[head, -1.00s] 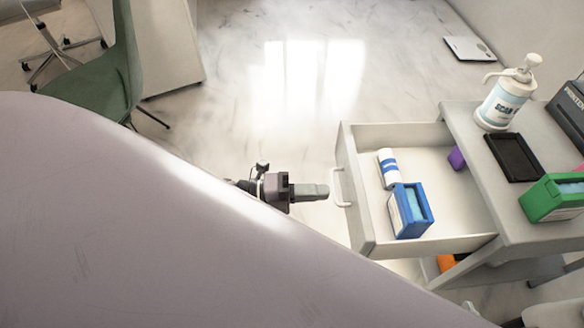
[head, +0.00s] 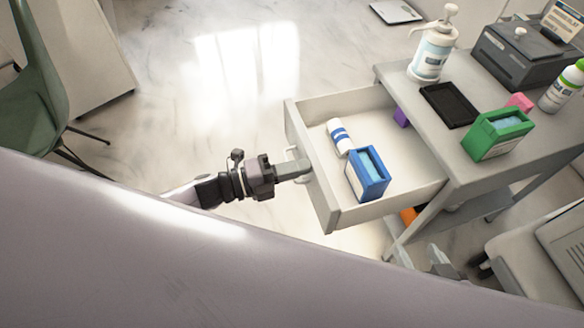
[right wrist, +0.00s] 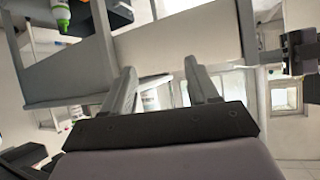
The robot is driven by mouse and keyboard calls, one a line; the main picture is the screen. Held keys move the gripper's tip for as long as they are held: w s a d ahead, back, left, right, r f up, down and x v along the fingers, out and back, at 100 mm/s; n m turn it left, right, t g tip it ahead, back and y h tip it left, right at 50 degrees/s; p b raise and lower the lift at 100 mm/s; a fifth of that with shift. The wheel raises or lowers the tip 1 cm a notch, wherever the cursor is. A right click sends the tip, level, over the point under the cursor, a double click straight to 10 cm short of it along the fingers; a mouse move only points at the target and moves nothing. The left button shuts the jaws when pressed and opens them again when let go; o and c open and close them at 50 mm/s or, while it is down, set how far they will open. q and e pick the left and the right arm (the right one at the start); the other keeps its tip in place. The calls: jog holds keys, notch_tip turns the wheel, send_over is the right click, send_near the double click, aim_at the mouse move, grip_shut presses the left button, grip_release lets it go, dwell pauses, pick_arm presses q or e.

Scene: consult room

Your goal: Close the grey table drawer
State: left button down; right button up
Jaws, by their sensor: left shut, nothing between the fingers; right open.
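The grey table drawer (head: 412,192) stands pulled well out of the grey table (head: 463,160) in the head view, its front facing left. A white bottle with a blue band (head: 340,137) and a blue box (head: 368,176) are inside it. My left gripper (head: 296,169) is shut and empty, its tip at the drawer handle (head: 287,155), overlapping it in the picture; I cannot tell whether it touches. My right gripper (right wrist: 165,85) is open and empty in the right wrist view, below the table and drawer side. The left gripper (right wrist: 300,52) also shows there at the right edge.
On the tabletop are a pump bottle (head: 432,50), a black tray (head: 449,105), a green box (head: 497,134) and a dark grey box (head: 525,55). A green chair (head: 35,90) stands at left. The floor left of the drawer is clear.

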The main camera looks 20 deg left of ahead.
pick_arm(q)
jog(key=b+x, duration=0.9)
jog(key=x, duration=1.4)
pick_arm(e)
jog(key=w+a+y, duration=0.2)
jog(key=a+y, duration=0.2)
jog(key=a, duration=0.2)
jog(key=shift+w+a+f+m+t, duration=0.15)
jog(key=shift+a+f+m+t, duration=0.2)
jog(key=shift+f+m, duration=0.1)
